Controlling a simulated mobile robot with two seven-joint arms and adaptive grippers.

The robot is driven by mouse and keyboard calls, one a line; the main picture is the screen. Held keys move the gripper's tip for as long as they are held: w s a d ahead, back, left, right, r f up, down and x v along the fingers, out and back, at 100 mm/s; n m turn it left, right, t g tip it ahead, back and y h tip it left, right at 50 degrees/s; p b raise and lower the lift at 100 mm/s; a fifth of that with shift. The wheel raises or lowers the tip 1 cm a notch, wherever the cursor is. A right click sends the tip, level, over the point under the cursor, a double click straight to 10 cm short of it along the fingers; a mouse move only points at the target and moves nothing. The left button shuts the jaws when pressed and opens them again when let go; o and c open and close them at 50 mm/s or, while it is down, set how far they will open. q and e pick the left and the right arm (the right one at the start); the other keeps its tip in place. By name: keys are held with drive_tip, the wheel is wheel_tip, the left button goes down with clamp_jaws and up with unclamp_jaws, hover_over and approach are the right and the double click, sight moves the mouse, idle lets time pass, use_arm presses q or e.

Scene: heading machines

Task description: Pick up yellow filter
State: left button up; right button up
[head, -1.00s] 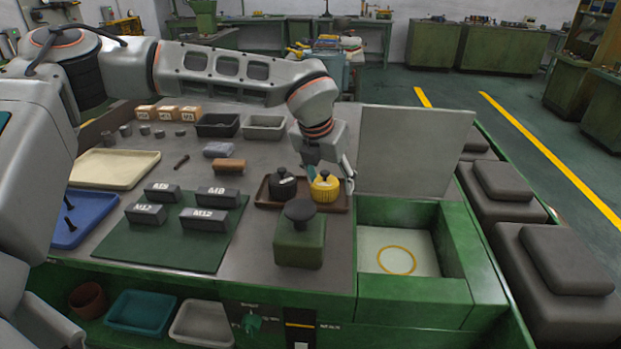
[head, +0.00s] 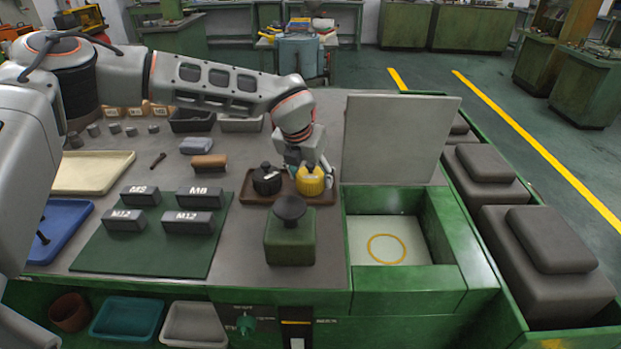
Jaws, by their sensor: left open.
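The yellow filter (head: 310,182) is a small ribbed cylinder with a dark top. It stands upright at the right end of a brown tray (head: 255,197), beside a black filter (head: 266,180). My left gripper (head: 311,170) is right above and around the top of the yellow filter, pointing down, with its fingers spread. The fingers hide part of the filter's top, and I cannot tell whether they touch it. My right gripper is not in view.
A green box with a black knob (head: 290,240) stands in front of the tray. An upright grey lid (head: 398,140) and an open green compartment (head: 398,238) with a yellow ring are to the right. Labelled dark blocks (head: 188,222) lie on a green mat (head: 150,255) at left.

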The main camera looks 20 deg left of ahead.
use_arm(q)
drive_tip(key=shift+w+f, duration=0.2)
drive_tip(key=shift+f, duration=0.4)
drive_tip(key=c, duration=0.9)
drive_tip(key=shift+r, duration=0.1)
drive_tip(key=shift+c, duration=0.2)
